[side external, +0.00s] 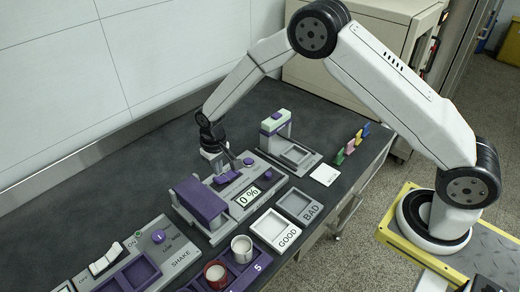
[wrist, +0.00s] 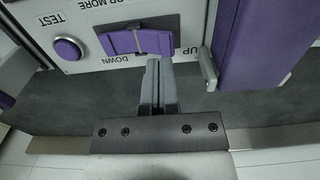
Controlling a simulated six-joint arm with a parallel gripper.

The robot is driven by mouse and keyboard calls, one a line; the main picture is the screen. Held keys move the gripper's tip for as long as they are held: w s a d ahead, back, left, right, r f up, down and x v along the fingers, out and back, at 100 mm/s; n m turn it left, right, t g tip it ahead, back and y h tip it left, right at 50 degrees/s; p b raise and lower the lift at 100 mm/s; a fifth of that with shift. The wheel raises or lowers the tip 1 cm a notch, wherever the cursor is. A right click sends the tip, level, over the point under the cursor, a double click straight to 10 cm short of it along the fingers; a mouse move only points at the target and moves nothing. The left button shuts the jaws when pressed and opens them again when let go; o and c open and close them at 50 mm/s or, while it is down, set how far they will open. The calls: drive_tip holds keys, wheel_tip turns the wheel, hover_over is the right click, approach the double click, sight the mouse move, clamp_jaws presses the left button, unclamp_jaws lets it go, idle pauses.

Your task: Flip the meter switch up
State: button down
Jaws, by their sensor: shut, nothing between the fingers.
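The meter (side external: 248,195) is a grey unit with a "0 %" display. In the wrist view its panel (wrist: 90,58) carries a purple switch (wrist: 122,42) in a dark recess. The label UP is at the recess's right end and DOWN lies below the switch. I cannot tell clearly which way the switch is set. My gripper (wrist: 158,64) is shut and empty, its fingertips close below the right part of the switch; contact is unclear.
A purple block (wrist: 255,40) stands close right of my fingers. A round purple TEST button (wrist: 68,48) is at left. In the side view, GOOD (side external: 275,230) and BAD (side external: 299,206) trays, a purple cup rack (side external: 245,272) and a green-topped device (side external: 275,122) stand around the meter.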

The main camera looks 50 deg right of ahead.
sight(219, 180)
drive_tip(key=shift+f, duration=1.8)
idle(1.6)
drive_tip(key=shift+r, duration=3.5)
drive_tip(key=shift+r, duration=0.15)
drive_tip(key=shift+s+d+r, duration=0.15)
drive_tip(key=s+d+r+t, duration=0.1)
drive_tip(key=s+d+r, duration=0.2)
drive_tip(key=s, duration=0.4)
drive_tip(key=s+d+r, duration=0.3)
drive_tip(key=s, duration=0.4)
drive_tip(key=s+d+r+t, duration=0.1)
drive_tip(key=s+d+r, duration=0.2)
drive_tip(key=s, duration=0.5)
drive_tip(key=shift+d+r+t, duration=0.15)
drive_tip(key=shift+d+t, duration=0.15)
drive_tip(key=shift+d, duration=0.1)
